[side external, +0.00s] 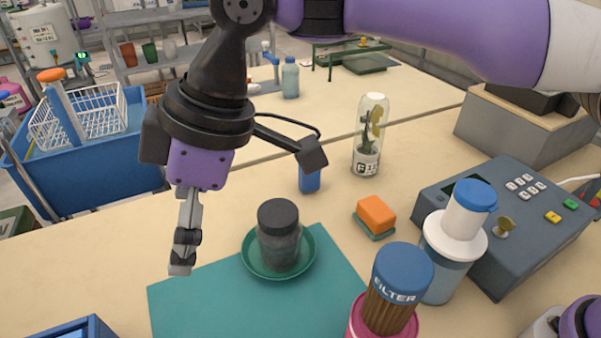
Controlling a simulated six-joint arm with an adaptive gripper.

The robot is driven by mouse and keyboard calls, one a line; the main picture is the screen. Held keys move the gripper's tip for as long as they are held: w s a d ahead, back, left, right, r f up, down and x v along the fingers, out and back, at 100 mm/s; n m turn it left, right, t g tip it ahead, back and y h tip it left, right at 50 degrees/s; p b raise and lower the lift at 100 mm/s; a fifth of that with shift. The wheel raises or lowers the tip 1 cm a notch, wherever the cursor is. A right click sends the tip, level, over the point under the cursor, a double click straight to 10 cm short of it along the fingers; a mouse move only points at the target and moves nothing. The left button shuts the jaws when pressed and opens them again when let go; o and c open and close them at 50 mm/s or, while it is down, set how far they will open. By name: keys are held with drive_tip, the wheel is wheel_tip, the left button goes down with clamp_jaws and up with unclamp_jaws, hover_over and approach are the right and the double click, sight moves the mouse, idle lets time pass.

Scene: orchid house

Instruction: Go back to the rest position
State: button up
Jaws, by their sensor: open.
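My gripper (182,262) hangs at the left of the work area, fingers pointing down, above the table by the back left edge of the teal mat (190,300). It is open and nothing shows between its fingers, though one finger largely hides the other from this side. A dark-lidded jar (279,245) stands upright in a green saucer (248,262) on the mat, to the right of my gripper and apart from it.
A blue cart (90,180) is at left.

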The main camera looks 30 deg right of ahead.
drive_tip(key=shift+s+a+f, duration=0.2)
drive_tip(key=shift+a+f, duration=0.25)
drive_tip(key=shift+f, duration=0.3)
drive_tip(key=shift+s+a+f, duration=0.2)
drive_tip(key=shift+a+f, duration=0.2)
drive_tip(key=shift+f, duration=0.3)
drive_tip(key=shift+s+a+f, duration=0.2)
drive_tip(key=shift+a+f, duration=0.25)
drive_tip(key=shift+f, duration=0.3)
